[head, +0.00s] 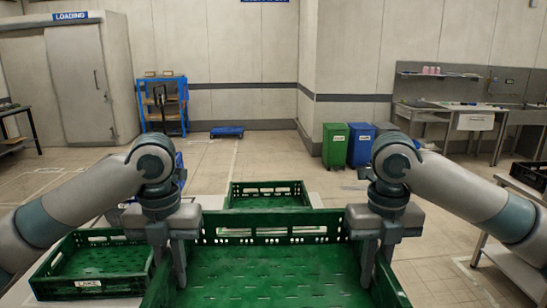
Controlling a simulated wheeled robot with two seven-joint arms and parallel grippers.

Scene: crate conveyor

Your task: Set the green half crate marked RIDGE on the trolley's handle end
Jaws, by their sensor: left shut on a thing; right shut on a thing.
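A green crate (270,275) fills the bottom middle of the head view, with a perforated floor and a slotted far wall; it looks empty. My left gripper (169,268) is shut on its left side wall and my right gripper (378,268) is shut on its right side wall. The near part of this crate is cut off by the picture edge. No RIDGE marking shows on it, so I cannot tell its name. I cannot tell for sure which thing is the trolley or where its handle end is.
A green crate marked LAKE (88,283) sits at the left, close to the held crate. Another green crate (268,187) stands just beyond it. A low blue platform (227,131) lies far off by the wall. Green (335,146) and blue (361,145) bins stand right of centre.

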